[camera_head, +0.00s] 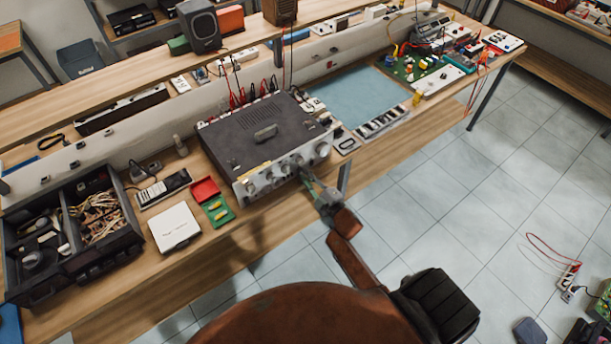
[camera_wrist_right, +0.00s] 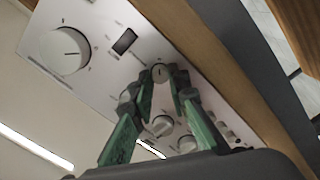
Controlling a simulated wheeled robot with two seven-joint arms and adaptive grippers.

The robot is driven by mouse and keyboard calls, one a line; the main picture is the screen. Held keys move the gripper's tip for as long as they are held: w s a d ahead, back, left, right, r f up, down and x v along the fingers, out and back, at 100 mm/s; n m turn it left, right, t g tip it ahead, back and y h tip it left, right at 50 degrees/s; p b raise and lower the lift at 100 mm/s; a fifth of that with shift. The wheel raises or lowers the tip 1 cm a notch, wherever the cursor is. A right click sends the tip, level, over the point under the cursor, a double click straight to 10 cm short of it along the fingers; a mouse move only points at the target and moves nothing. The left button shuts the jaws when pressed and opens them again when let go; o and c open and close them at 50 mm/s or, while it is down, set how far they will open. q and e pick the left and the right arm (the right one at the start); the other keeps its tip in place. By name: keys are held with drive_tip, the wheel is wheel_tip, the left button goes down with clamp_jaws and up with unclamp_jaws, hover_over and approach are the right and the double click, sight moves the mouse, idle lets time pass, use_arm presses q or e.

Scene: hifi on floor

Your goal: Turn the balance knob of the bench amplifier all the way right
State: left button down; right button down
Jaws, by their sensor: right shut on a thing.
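The bench amplifier (camera_head: 238,136) is a dark-topped box with a light front panel and a row of knobs, standing on the wooden bench. My right gripper (camera_head: 309,180) is at the lower edge of its front panel. In the wrist view the green fingers of my right gripper (camera_wrist_right: 161,80) are closed around a small round knob (camera_wrist_right: 159,72) with a dark pointer line. That knob is hidden behind the gripper in the head view. Its label is not readable, so I cannot tell its name. My left gripper is in neither view.
A large knob (camera_wrist_right: 64,51) and smaller knobs (camera_wrist_right: 161,125) sit on the same panel. A red tray (camera_head: 204,190), a white box (camera_head: 174,227) and a black bin (camera_head: 85,225) stand left of the amplifier. A blue mat (camera_head: 358,96) lies to its right.

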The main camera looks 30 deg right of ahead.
idle(0.4)
drive_tip(key=c, duration=1.8)
unclamp_jaws()
drive_tip(key=shift+c, duration=0.2)
drive_tip(key=s+d, duration=0.1)
drive_tip(key=s, duration=1.1)
drive_tip(key=shift+f, duration=0.1)
